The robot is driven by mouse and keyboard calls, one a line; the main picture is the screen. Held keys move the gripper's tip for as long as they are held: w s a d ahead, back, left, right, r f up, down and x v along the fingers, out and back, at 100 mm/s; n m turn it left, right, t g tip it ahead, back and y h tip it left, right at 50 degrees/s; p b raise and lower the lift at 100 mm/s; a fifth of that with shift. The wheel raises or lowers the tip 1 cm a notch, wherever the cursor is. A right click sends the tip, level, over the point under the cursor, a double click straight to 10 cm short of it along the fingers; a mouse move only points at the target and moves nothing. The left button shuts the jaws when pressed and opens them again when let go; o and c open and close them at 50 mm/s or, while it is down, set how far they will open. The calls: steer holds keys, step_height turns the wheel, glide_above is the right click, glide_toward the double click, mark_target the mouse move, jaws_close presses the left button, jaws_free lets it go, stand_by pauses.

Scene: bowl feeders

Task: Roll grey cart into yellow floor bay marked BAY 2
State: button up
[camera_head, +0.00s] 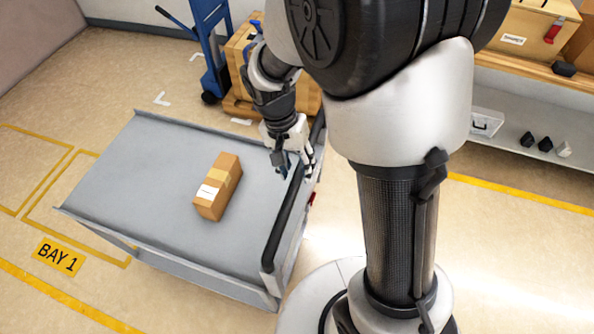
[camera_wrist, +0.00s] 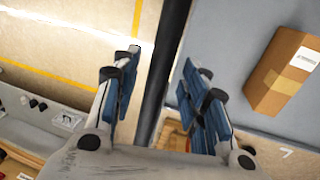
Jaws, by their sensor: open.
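The grey cart (camera_head: 130,180) stands in the middle left of the head view, with its flat top toward me. Its black push handle (camera_head: 284,228) runs along the right edge. My gripper (camera_head: 291,168) is at the far part of this handle. In the wrist view, the open fingers (camera_wrist: 163,85) lie on both sides of the black handle bar (camera_wrist: 166,50), with gaps visible. A taped cardboard box (camera_head: 218,187) lies on the cart top, and it also shows in the wrist view (camera_wrist: 280,75). No BAY 2 marking is visible.
A yellow BAY 1 label (camera_head: 57,256) and yellow floor lines lie at the cart's left and front. A blue hand truck (camera_head: 212,50) and wooden crates (camera_head: 243,60) stand behind the cart. A shelf (camera_head: 540,110) with small items is at right.

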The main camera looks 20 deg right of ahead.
steer(key=shift+s+d+f, duration=0.1)
steer(key=shift+f, duration=0.5)
steer(key=shift+c, duration=0.6)
jaws_close()
